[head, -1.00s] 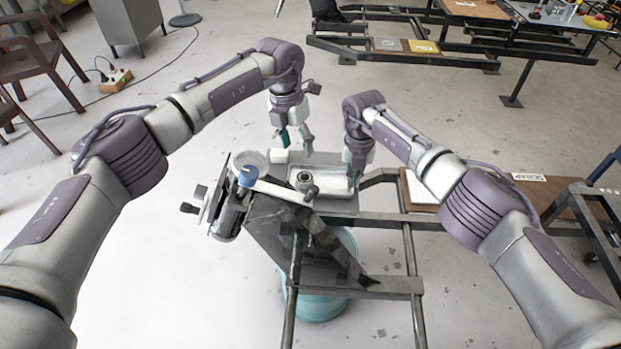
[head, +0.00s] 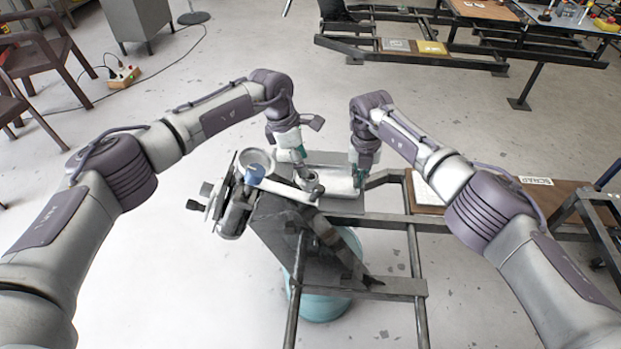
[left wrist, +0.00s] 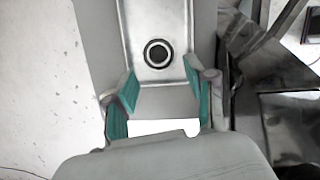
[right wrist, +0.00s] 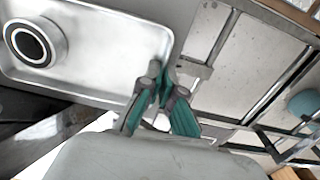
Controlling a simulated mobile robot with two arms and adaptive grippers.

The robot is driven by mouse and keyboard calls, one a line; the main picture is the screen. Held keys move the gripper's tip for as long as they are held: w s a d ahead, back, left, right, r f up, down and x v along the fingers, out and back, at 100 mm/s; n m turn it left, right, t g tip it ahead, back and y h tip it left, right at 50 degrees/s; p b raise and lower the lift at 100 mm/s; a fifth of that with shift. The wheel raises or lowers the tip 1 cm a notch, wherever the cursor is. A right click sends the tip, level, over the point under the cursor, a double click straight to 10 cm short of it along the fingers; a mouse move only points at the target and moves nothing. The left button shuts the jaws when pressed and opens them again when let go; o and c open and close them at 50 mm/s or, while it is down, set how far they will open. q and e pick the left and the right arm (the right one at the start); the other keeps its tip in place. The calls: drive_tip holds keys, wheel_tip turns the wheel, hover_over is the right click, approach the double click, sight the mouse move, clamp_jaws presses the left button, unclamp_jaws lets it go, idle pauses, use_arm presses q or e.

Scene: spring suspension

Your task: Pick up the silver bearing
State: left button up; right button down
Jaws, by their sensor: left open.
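The silver bearing (left wrist: 157,53), a ring with a dark hole, lies in the shallow metal tray (right wrist: 100,70). It also shows in the right wrist view (right wrist: 35,40) and, partly hidden, in the head view (head: 312,184). My left gripper (left wrist: 160,84) is open and empty, pointing down over the tray. In the left wrist view the bearing lies beyond and between its fingertips, apart from both. My right gripper (right wrist: 162,74) is closed, its tips together near the tray's right rim. I cannot tell whether they touch the rim.
Metal frame rails (head: 415,265) run in front. A teal drum (head: 325,300) is below. A brown board (head: 480,190) lies right.

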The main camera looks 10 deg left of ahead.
use_arm(q)
drive_tip(key=shift+x, duration=2.7)
drive_tip(key=shift+w+d+r, duration=0.1)
drive_tip(key=shift+d, duration=0.1)
drive_tip(key=c, duration=0.9)
wheel_tip(320, 180, up, 10)
use_arm(e)
drive_tip(key=c, duration=1.8)
unclamp_jaws()
drive_tip(key=shift+c, duration=0.2)
drive_tip(key=o, duration=0.6)
drive_tip(key=shift+r, duration=0.1)
